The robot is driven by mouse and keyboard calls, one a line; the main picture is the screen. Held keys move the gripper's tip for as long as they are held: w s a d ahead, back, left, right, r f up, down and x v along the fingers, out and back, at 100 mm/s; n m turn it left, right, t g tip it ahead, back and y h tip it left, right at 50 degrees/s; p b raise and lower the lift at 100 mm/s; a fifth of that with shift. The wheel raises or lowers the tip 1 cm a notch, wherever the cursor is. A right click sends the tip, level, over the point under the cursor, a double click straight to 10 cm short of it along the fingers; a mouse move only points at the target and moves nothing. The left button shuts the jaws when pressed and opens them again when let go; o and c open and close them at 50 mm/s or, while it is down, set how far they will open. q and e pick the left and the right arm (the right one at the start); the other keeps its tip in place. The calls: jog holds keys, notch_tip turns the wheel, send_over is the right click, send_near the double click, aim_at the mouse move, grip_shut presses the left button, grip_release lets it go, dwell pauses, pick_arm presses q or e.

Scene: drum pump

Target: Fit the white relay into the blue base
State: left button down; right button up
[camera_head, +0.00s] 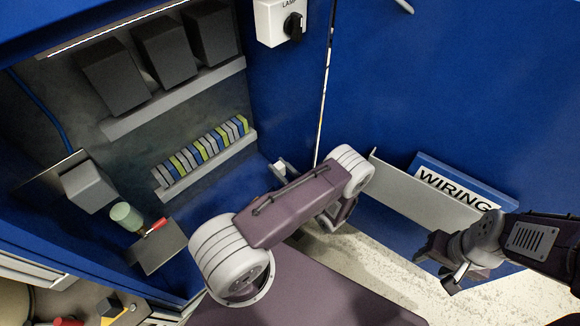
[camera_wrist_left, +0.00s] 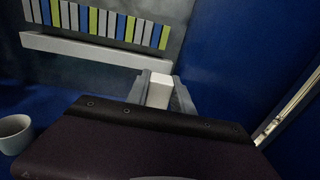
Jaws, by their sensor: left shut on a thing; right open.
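The white relay (camera_wrist_left: 158,92) sits between the two grey fingers of my left gripper (camera_wrist_left: 159,88) in the left wrist view. It points toward the back wall, below the right end of a pale rail. In the head view my left gripper (camera_head: 285,176) shows small behind my own arm, with a bit of the relay (camera_head: 280,168) visible. I cannot make out a separate blue base in either view; my arm hides part of the cabinet's lower area. My right gripper (camera_head: 441,264) is open and empty at the right, low in front of the wiring pocket.
A rail (camera_head: 205,168) carries a row of blue, yellow and grey terminal blocks. Dark boxes (camera_head: 165,48) sit on an upper rail. A green cylinder (camera_head: 126,215) and a red-handled tool (camera_head: 155,227) are at left. A WIRING folder (camera_head: 455,188) stands in a grey pocket (camera_head: 420,190).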

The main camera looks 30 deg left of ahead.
pick_arm(q)
notch_tip(320, 180, down, 7)
jog(key=s+a+g+b, duration=0.1)
jog(key=a+b, duration=0.1)
jog(key=b, duration=0.2)
jog(key=shift+s+a+r+n, duration=0.15)
jog(key=shift+s+a+n, duration=0.15)
jog(key=shift+n, duration=0.1)
pick_arm(e)
notch_tip(320, 180, down, 6)
jog(key=shift+s+f, duration=0.15)
jog(key=shift+f, duration=0.05)
pick_arm(q)
jog(key=shift+b, duration=0.35)
pick_arm(e)
jog(key=shift+f, duration=0.15)
pick_arm(q)
jog(key=shift+f+b, duration=1.65)
jog(key=shift+f, duration=0.2)
jog(key=shift+r, duration=0.2)
pick_arm(e)
notch_tip(320, 180, down, 3)
jog(key=shift+r, duration=0.15)
pick_arm(q)
jog(key=shift+f+p, duration=0.15)
jog(key=shift+p, duration=0.35)
pick_arm(e)
jog(key=shift+r, duration=0.2)
